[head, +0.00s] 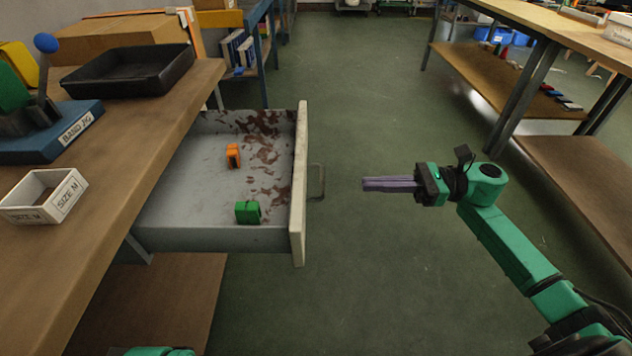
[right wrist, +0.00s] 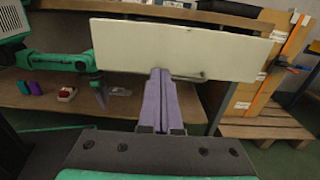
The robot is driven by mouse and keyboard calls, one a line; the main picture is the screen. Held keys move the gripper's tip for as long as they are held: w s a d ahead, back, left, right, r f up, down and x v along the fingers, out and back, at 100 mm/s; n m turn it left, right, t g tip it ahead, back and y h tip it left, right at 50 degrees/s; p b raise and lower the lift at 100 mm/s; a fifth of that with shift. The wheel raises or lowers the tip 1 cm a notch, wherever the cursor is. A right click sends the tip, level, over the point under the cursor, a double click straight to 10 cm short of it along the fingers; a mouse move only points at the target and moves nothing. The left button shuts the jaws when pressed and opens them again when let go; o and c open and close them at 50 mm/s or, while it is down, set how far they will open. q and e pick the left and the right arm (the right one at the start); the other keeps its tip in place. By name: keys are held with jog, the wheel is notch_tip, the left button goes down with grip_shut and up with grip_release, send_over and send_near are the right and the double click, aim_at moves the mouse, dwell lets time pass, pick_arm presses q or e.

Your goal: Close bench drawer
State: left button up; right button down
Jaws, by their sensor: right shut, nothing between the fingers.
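The bench drawer (head: 215,190) is pulled out from under the bench on the left. Its pale front panel (head: 299,180) faces right and carries a thin metal handle (head: 317,182). The panel also shows across the right wrist view (right wrist: 190,47).
The wooden bench top (head: 150,150) holds a black tray (head: 130,72), a white box (head: 43,196) and a blue-based band jig (head: 50,135). Open green floor (head: 390,100) lies right of the drawer. Another bench (head: 530,20) with a lower shelf stands at the right.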

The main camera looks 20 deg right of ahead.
aim_at(197, 196)
jog(key=x, duration=1)
jog(key=shift+w+a+p, duration=0.1)
jog(key=shift+a+p, duration=0.05)
jog(key=shift+p, duration=0.25)
pick_arm(q)
notch_tip(197, 196, down, 2)
jog(key=shift+s+a+f, duration=0.1)
jog(key=shift+a+f, duration=0.05)
jog(key=shift+f, duration=0.1)
pick_arm(e)
jog(key=shift+a, duration=0.1)
